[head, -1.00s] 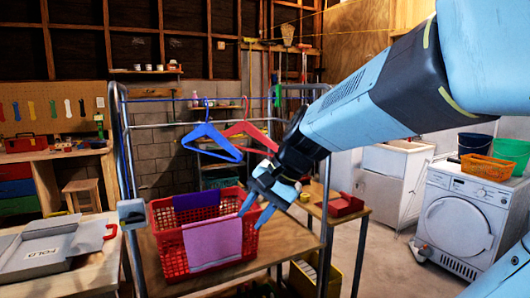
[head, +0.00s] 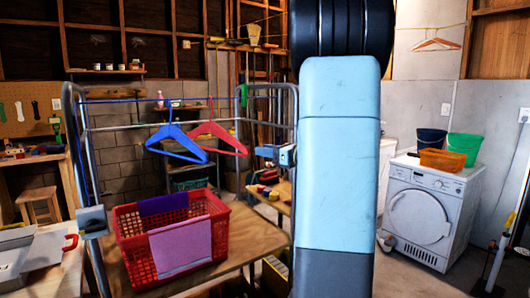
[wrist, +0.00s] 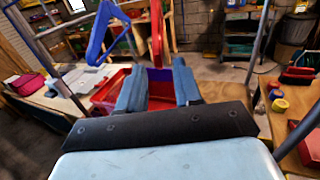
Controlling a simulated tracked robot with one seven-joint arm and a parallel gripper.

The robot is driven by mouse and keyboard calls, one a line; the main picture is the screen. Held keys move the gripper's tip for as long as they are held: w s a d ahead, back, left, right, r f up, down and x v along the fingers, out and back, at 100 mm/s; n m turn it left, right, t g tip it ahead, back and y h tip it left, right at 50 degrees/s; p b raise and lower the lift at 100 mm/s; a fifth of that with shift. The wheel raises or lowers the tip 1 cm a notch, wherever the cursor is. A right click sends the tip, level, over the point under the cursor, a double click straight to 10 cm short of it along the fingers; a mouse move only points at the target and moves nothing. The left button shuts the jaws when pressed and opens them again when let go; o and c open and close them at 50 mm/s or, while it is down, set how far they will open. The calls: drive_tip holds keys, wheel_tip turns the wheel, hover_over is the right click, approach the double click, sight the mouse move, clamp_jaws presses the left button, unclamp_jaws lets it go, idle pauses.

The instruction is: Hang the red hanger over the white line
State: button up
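The red hanger (head: 220,138) hangs from a blue line (head: 135,100) on the metal rack, right of a blue hanger (head: 178,142). In the wrist view the red hanger (wrist: 157,35) shows nearly edge-on, beyond my gripper (wrist: 160,75). The blue hanger also shows there (wrist: 100,35). My gripper is open, its fingers apart with nothing held between them.
A red basket (head: 128,222) with purple and pink cloths stands on the wooden table (head: 240,240) below the hangers. Rack posts (head: 72,140) flank it. A white washer (head: 425,215) with buckets on top stands at right. Bare floor shows before it.

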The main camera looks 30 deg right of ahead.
sight(241, 150)
drive_tip(key=shift+x, duration=5.45)
drive_tip(key=shift+a, duration=0.15)
clamp_jaws()
drive_tip(key=shift+r, duration=2.35)
